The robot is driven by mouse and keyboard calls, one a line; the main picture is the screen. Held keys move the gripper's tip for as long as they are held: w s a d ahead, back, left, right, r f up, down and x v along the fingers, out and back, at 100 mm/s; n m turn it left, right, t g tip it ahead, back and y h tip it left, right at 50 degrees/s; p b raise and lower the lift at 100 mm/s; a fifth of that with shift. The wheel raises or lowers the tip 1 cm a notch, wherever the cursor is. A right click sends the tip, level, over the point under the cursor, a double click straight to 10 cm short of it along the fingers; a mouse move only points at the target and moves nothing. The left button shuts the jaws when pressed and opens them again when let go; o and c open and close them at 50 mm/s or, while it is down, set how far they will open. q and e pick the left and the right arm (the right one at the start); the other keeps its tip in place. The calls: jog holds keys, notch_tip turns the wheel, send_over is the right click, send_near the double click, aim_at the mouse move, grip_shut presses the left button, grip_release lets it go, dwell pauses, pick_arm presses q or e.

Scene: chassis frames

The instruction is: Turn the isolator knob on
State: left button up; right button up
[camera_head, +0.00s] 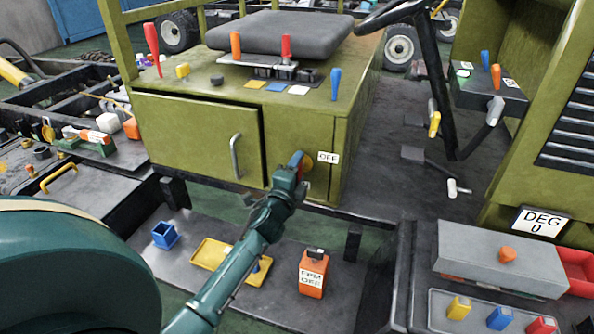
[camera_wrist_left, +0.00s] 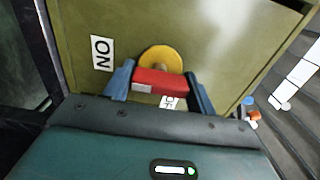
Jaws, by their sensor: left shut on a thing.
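The isolator knob is a red bar (camera_wrist_left: 158,80) on a round yellow plate (camera_wrist_left: 160,58), on the green cabinet's front. In the head view my gripper mostly hides it. My left gripper (camera_wrist_left: 160,86) is shut on the red bar, a blue finger at each end. In the head view, my left gripper (camera_head: 294,168) is against the cabinet front. An OFF label (camera_head: 328,157) is just right of the knob. In the wrist view an ON label (camera_wrist_left: 102,52) shows at left, and the OFF label (camera_wrist_left: 168,102) is partly hidden below the bar.
A cabinet door with a grey handle (camera_head: 236,156) is left of the knob. Below lie a blue open box (camera_head: 165,235), a yellow tray (camera_head: 207,254) and an orange box (camera_head: 312,276) with a label. A grey panel (camera_head: 497,257) stands at right.

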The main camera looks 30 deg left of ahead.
pick_arm(q)
jog(key=shift+r, duration=0.15)
dwell(0.3)
jog(key=o, duration=1)
jog(key=shift+s+d+f, duration=0.1)
jog(key=shift+s+f, duration=0.1)
jog(key=shift+s, duration=0.25)
jog(key=v, duration=1.2)
jog(key=shift+s+r+b, duration=0.1)
jog(key=shift+r+b, duration=0.05)
jog(key=shift+b, duration=0.25)
